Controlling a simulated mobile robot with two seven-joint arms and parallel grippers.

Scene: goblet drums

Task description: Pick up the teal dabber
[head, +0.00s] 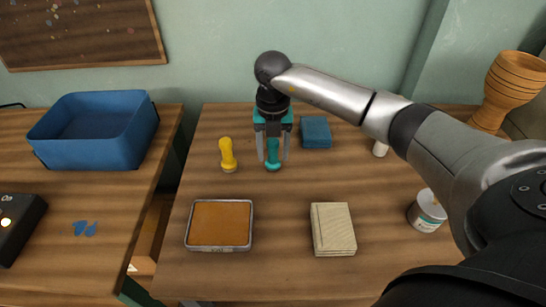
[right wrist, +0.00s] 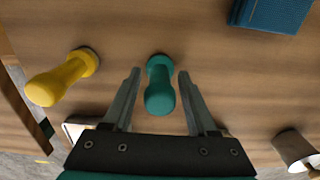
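The teal dabber (head: 273,158) stands upright on the wooden table, right of a yellow dabber (head: 227,155). My right gripper (head: 273,160) reaches down over it, with one finger on each side. In the right wrist view, the teal dabber (right wrist: 160,86) lies between the open fingers (right wrist: 158,72), and a gap shows on both sides of it. The yellow dabber (right wrist: 62,79) stands to the left there. My left gripper is in neither view.
A blue block (head: 315,132) lies just right of my right gripper. In front are a tray with an orange-brown surface (head: 219,223) and a beige block (head: 333,229). A white tin (head: 427,211) stands at the right. A blue bin (head: 92,131) stands on the left table.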

